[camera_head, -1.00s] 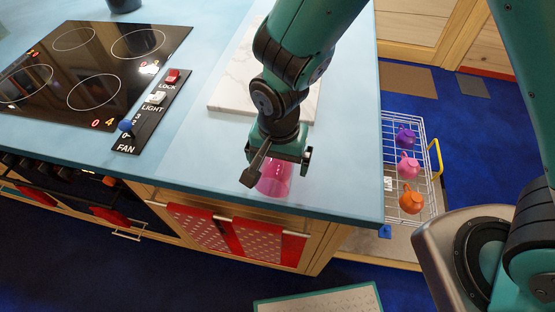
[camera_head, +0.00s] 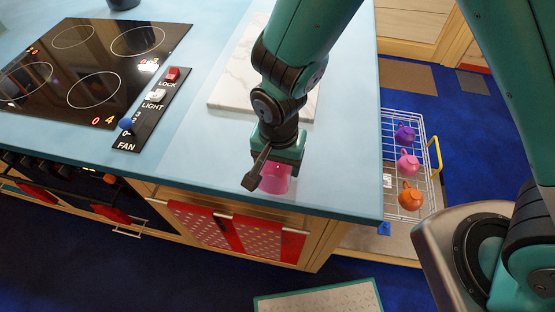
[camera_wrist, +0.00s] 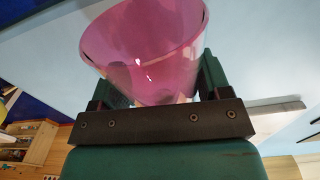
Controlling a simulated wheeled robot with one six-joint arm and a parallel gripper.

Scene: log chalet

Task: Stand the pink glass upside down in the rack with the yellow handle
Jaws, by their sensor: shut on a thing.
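The pink glass (camera_head: 274,184) is between the fingers of my gripper (camera_head: 276,174), over the blue counter near its front edge. My gripper is shut on it. In the wrist view the glass (camera_wrist: 145,50) fills the top middle, with a finger on each side. Whether it touches the counter I cannot tell. The rack with the yellow handle (camera_head: 436,155) is a white wire rack, low down to the right of the counter. It holds a purple cup (camera_head: 405,134), a pink cup (camera_head: 408,162) and an orange cup (camera_head: 410,196).
The blue counter (camera_head: 345,150) carries a marble board (camera_head: 232,90) behind my gripper. A black hob (camera_head: 90,70) and a switch panel (camera_head: 152,112) are to the left. Red towels (camera_head: 235,230) hang at the counter's front. Its right edge lies between my gripper and the rack.

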